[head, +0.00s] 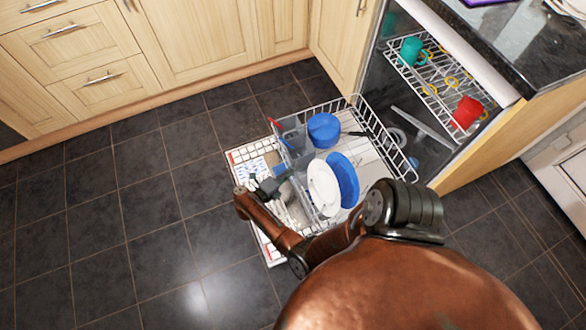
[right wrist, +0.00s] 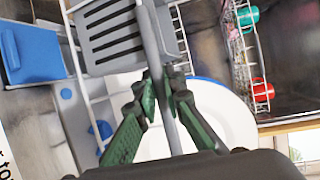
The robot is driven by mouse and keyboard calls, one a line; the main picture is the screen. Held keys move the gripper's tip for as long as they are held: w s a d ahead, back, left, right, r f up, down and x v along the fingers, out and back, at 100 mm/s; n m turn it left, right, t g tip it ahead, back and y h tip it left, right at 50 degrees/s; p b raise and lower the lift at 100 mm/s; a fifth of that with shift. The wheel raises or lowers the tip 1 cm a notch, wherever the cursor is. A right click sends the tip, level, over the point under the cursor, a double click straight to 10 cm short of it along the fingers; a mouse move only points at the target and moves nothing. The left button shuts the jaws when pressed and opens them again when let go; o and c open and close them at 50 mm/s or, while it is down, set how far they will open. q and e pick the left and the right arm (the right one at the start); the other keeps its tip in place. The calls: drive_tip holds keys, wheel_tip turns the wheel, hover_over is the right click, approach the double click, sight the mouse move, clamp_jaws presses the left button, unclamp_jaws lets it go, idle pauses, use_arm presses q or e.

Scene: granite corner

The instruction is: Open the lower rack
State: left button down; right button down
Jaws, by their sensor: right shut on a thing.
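The lower rack (head: 384,128) is a white wire basket standing out of the dishwasher over its lowered door (head: 236,157). It holds blue and white plates, a blue bowl and a grey cutlery basket. My right gripper (head: 262,188) is at the rack's outer edge, by the cutlery basket, and partly hides that edge. In the right wrist view its green fingers (right wrist: 160,92) are closed around a grey bar (right wrist: 151,40) of the rack, beside the slotted grey basket (right wrist: 110,35). My left gripper is not in view.
The upper rack (head: 437,84), with a teal cup (head: 411,51) and a red cup (head: 466,112), is inside the dishwasher. Wooden cabinets (head: 190,40) stand behind. The dark tiled floor (head: 110,210) is clear on the left.

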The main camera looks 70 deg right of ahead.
drive_tip(key=c, duration=2)
unclamp_jaws()
drive_tip(key=shift+w, duration=0.1)
drive_tip(key=v, duration=1.2)
